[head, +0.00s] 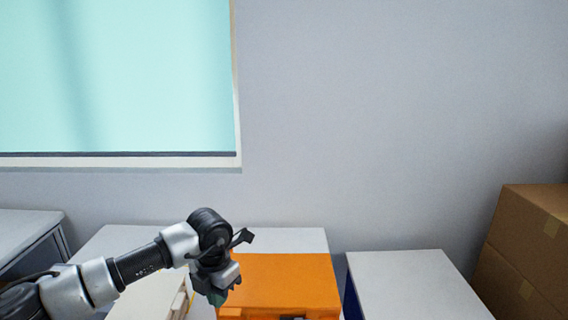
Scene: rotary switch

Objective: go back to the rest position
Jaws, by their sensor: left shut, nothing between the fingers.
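My left arm reaches in from the lower left. My left gripper (220,298) points down at its end, by the left edge of an orange box (290,278). The gripper is shut with nothing seen in it. I cannot tell whether it touches the box. The front of the orange box is cut off by the bottom of the head view, and only a dark part shows there. No rotary switch can be made out. My right gripper is not in view.
A white-topped cabinet (412,283) stands to the right of the orange box. Stacked cardboard boxes (530,245) stand at the far right. A grey-topped cabinet (25,228) is at the far left. A wall and a window (110,75) are behind. The space above the tops is clear.

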